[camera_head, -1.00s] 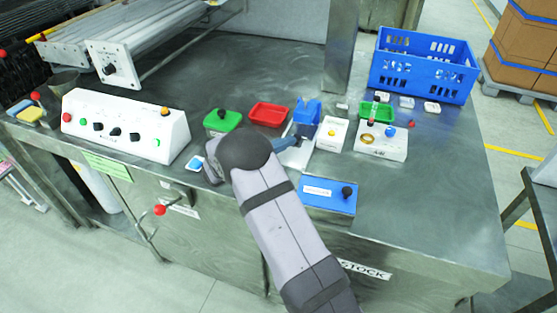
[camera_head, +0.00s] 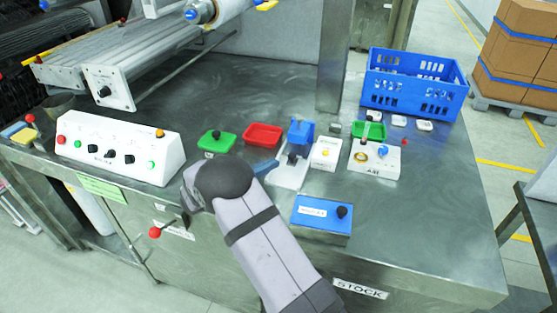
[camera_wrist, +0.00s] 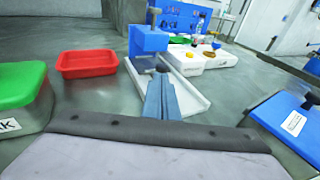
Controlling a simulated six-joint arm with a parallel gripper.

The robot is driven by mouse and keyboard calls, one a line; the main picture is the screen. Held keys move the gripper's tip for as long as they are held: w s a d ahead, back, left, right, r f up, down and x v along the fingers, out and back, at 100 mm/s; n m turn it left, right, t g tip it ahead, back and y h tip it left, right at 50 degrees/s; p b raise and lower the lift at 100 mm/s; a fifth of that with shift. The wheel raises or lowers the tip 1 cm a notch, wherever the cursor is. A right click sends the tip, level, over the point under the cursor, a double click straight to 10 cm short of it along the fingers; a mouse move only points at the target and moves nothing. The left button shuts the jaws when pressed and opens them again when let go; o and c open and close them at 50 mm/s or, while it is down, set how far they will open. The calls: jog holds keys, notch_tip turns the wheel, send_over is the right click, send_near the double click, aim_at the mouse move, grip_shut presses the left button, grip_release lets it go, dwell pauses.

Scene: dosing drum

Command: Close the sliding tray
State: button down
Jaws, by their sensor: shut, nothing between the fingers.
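A shallow white tray (camera_head: 289,178) with raised edges sticks out toward the front from a blue housing (camera_head: 301,131). A dark knob (camera_head: 292,158) stands on the tray near the housing. In the wrist view the tray (camera_wrist: 193,96) lies beyond my fingers, with the blue housing (camera_wrist: 147,41) at its far left. My gripper (camera_head: 277,163) is shut and empty, its blue-grey fingers pointing at the tray from the left. In the wrist view my fingertips (camera_wrist: 161,77) appear just below the knob; I cannot tell whether they touch it. The fingers hide part of the tray.
A green box (camera_head: 216,140) and a red bin (camera_head: 263,135) stand left of the tray. A white box (camera_head: 325,153) and a blue box with a black knob (camera_head: 321,214) stand to its right. A blue crate (camera_head: 415,85) is at the back right. The front right tabletop is clear.

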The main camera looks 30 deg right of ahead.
jog(key=b+v, duration=0.1)
jog(key=v, duration=0.8)
jog(key=shift+f+b, duration=0.1)
jog(key=shift+b, duration=0.2)
